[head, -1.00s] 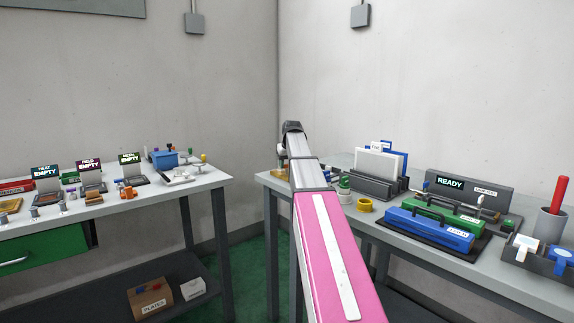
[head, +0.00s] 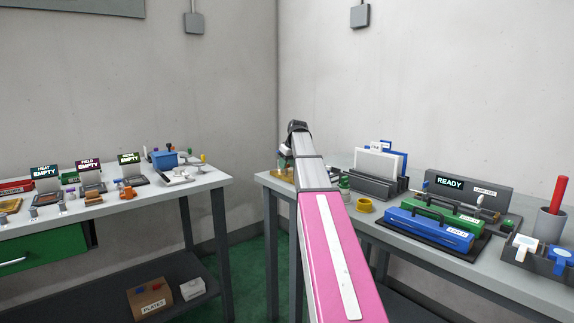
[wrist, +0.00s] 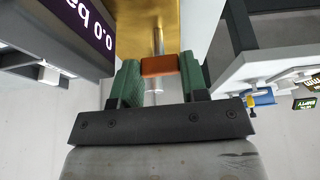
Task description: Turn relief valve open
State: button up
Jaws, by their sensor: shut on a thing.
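In the wrist view, an orange handle (wrist: 158,66) sits on a thin metal stem in front of a gold-coloured body (wrist: 150,25). It looks like the relief valve's handle. My gripper (wrist: 160,62) has its green fingers on both sides of the handle and is shut on it. A dark display (wrist: 75,25) at the upper left reads 0.0 with a partly cut-off unit. In the head view my arm hides the gripper and the handle.
The right table (head: 410,235) holds a grey rack (head: 375,186), a yellow ring (head: 364,205), green and blue cases (head: 430,228) and a grey cup (head: 549,224). The left table (head: 205,182) carries several small parts and signs. Green floor lies between the tables.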

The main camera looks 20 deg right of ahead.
jog(key=o, duration=0.6)
jog(key=shift+o, duration=0.2)
